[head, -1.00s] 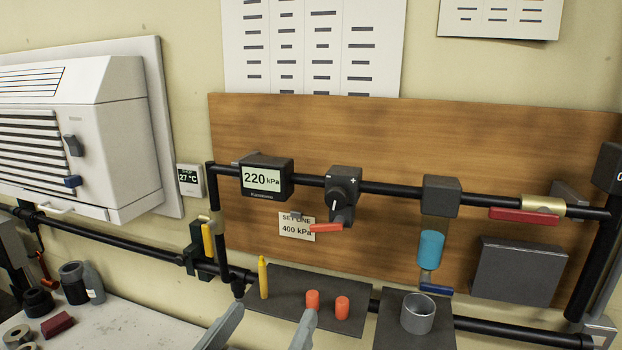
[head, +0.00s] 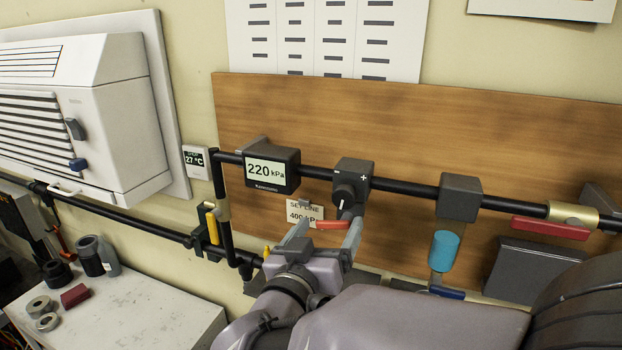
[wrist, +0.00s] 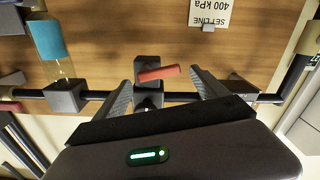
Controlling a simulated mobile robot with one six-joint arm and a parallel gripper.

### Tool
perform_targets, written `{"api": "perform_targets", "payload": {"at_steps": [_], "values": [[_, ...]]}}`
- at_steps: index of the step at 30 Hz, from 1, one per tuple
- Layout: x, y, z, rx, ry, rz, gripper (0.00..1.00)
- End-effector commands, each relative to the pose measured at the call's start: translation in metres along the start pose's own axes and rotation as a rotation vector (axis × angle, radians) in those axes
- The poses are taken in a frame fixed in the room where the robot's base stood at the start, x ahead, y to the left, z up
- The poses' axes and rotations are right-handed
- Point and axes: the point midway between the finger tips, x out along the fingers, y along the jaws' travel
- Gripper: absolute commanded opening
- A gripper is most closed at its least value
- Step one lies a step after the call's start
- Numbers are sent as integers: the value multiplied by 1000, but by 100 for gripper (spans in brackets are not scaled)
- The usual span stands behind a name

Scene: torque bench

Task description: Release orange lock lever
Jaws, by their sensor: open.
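The orange lock lever (head: 333,225) sticks out to the left below the dark regulator (head: 352,178) with its black knob, on the black pipe. My gripper (head: 326,228) is open in front of the lever, one finger to its left and one to its right. In the wrist view the orange lever (wrist: 159,73) lies between the two spread fingers (wrist: 160,80), apart from both. The set-line card (head: 300,213), reading 400 kPa, is partly hidden behind the gripper. The gauge (head: 271,169) reads 220 kPa.
A red valve handle (head: 550,228) and a blue cylinder (head: 444,250) hang at the right. A yellow handle (head: 212,228) is at the left pipe. A table (head: 130,310) with rings and a red block stands at lower left. My arm hides the lower shelf.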

Motion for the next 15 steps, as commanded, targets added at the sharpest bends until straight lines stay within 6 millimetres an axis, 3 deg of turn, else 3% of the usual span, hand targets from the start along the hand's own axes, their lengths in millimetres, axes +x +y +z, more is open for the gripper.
{"api": "perform_targets", "payload": {"at_steps": [8,15], "values": [[3,0,0,1,0,0,83],[3,0,0,1,0,0,40]]}}
